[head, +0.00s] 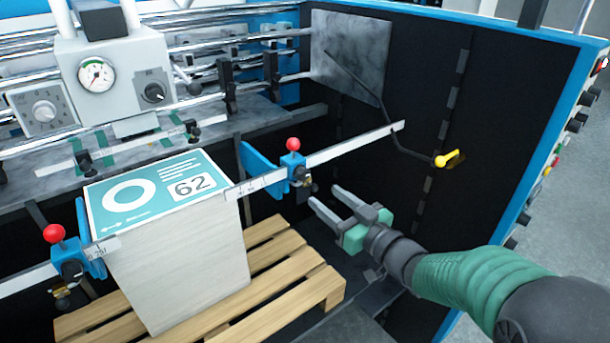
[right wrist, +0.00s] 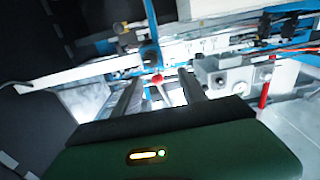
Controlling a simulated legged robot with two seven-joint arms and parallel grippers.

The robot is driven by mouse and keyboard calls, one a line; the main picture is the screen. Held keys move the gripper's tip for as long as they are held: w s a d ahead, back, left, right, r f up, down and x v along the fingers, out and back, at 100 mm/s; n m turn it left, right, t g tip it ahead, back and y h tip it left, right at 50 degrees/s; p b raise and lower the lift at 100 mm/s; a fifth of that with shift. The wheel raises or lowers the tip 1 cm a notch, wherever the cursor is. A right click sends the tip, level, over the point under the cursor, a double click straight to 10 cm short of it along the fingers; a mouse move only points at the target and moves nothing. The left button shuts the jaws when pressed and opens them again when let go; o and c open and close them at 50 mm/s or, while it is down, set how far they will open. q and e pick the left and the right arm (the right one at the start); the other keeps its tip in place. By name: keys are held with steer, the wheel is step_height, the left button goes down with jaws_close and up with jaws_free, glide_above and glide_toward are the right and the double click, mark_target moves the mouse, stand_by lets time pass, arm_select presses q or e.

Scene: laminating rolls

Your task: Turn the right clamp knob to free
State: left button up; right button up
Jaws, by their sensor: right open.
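The right clamp (head: 294,168) is a blue block on a pale ruled bar (head: 350,148), with a red ball knob (head: 293,144) on top and a small dark and brass part below. My right gripper (head: 322,195) is open and empty, just below and right of this clamp, apart from it in the head view. In the right wrist view a red ball (right wrist: 157,79) shows between my open fingers (right wrist: 160,92); I cannot tell its exact distance. The left clamp (head: 75,258) has a similar red knob (head: 54,233). My left gripper is out of view.
A stack of printed sheets (head: 185,265) stands on a wooden pallet (head: 290,265) left of my gripper. A bent dark rod with a yellow end (head: 445,160) hangs by the black side wall (head: 480,100). A gauge box (head: 118,75) stands at upper left.

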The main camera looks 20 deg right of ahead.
mark_target(305, 175)
steer(key=x, duration=0.3)
steer(key=d+x, duration=0.1)
steer(key=x, duration=0.3)
steer(key=d+x, duration=0.1)
steer(key=x, duration=0.2)
steer(key=shift+w+f, duration=0.35)
steer(key=shift+w, duration=0.3)
steer(key=shift+w+a, duration=0.1)
steer(key=shift+a, duration=0.6)
steer(key=shift+c, duration=0.4)
steer(key=shift+d, duration=0.55)
steer(key=c, duration=0.7)
steer(key=shift+d, duration=0.1)
steer(key=shift+c, duration=1.3)
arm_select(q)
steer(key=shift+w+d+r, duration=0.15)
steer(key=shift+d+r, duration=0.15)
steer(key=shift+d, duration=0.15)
arm_select(e)
jaws_close()
steer(key=shift+a, duration=0.25)
